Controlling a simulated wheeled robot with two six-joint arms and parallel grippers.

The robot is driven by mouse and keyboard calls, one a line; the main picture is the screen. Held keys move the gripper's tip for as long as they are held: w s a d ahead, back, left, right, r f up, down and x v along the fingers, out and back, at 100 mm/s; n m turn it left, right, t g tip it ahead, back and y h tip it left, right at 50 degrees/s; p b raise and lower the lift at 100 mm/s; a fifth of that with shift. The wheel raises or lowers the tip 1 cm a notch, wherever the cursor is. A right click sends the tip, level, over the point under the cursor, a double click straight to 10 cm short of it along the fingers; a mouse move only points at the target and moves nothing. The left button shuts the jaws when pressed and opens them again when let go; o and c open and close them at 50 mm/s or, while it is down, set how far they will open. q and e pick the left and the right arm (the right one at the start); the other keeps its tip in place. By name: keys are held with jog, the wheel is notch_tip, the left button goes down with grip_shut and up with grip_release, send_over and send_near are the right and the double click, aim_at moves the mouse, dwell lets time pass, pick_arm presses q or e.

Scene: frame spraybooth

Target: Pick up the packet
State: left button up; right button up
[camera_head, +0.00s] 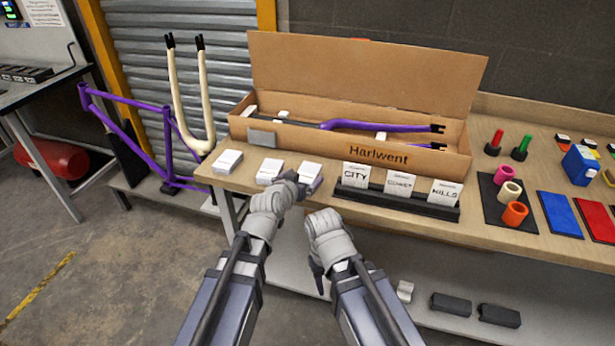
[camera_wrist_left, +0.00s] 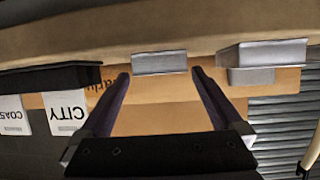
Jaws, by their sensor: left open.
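Three small white packets lie in a row on the wooden bench: a left one (camera_head: 227,161), a middle one (camera_head: 269,171) and a right one (camera_head: 310,170). My left gripper (camera_head: 297,183) is at the bench's front edge by the right packet. In the left wrist view, which is upside down, the open left gripper (camera_wrist_left: 160,74) has a packet (camera_wrist_left: 159,61) ahead between its fingertips; I cannot tell whether they touch. Another packet (camera_wrist_left: 262,54) is beside it. My right gripper (camera_head: 317,277) hangs low before the bench, its jaws unclear.
A black rack with CITY and other cards (camera_head: 396,203) stands right of the packets. A long open cardboard box (camera_head: 340,142) holding a purple fork is behind. A grey block (camera_head: 262,138) sits before the box. Coloured cylinders and trays fill the bench's right side.

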aim_at(307, 172)
pick_arm(q)
jog(key=b+x, duration=0.1)
jog(key=x, duration=0.3)
jog(key=shift+w, duration=0.2)
jog(key=shift+r, duration=0.1)
jog(key=shift+s, duration=0.1)
jog(key=c, duration=1.3)
notch_tip(307, 172, up, 13)
jog(key=p, duration=1.3)
jog(key=shift+r, duration=0.15)
